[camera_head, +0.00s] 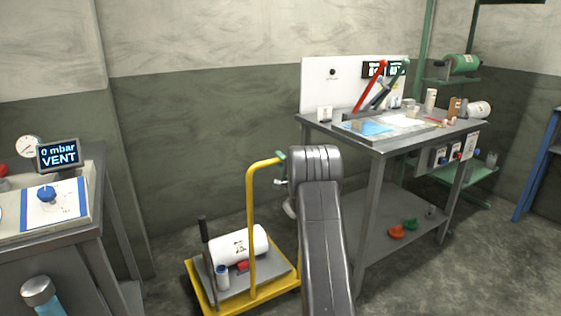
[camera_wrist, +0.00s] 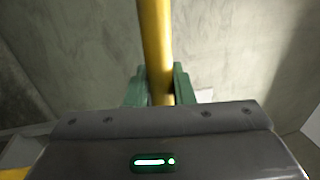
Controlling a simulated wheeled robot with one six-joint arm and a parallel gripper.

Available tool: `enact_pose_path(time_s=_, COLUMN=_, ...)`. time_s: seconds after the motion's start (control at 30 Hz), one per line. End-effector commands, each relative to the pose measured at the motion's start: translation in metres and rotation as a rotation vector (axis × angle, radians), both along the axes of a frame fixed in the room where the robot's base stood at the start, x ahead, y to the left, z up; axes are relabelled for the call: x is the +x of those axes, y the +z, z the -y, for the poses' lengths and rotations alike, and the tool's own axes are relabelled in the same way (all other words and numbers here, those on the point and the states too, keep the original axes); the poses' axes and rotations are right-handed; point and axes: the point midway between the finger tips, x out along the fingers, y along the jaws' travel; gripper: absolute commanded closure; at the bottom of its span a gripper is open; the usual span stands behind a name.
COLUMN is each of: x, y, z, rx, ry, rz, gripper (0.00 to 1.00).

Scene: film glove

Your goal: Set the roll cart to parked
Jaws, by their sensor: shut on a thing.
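The roll cart (camera_head: 203,297) is a low yellow-framed platform on the floor in the head view, left of the workbench. Its yellow handle (camera_head: 250,215) rises as a post and bends right at the top. A white roll (camera_head: 239,245) lies on the platform. My gripper (camera_head: 281,156) is at the top end of the handle, partly hidden behind my arm. In the wrist view its green fingers (camera_wrist: 159,88) close on the yellow bar (camera_wrist: 156,40) from both sides. The cart's right side is partly hidden by my arm.
A steel workbench (camera_head: 385,148) with tools stands to the right. A bench (camera_head: 85,212) with a vacuum gauge display (camera_head: 59,154) stands at the left. A dark upright lever (camera_head: 206,245) and small containers are on the cart. Floor shows between the left bench and cart.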

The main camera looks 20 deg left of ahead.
Motion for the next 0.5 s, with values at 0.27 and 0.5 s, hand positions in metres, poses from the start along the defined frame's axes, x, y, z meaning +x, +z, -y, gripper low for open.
enact_pose_path(time_s=0.27, x=0.0007, y=0.0041, z=-0.0010, rx=0.003, ry=0.000, rz=0.006, gripper=0.59)
enact_pose_path(time_s=0.5, x=-0.0004, y=0.0025, z=0.0006, rx=0.002, ry=0.001, rz=0.004, gripper=0.59)
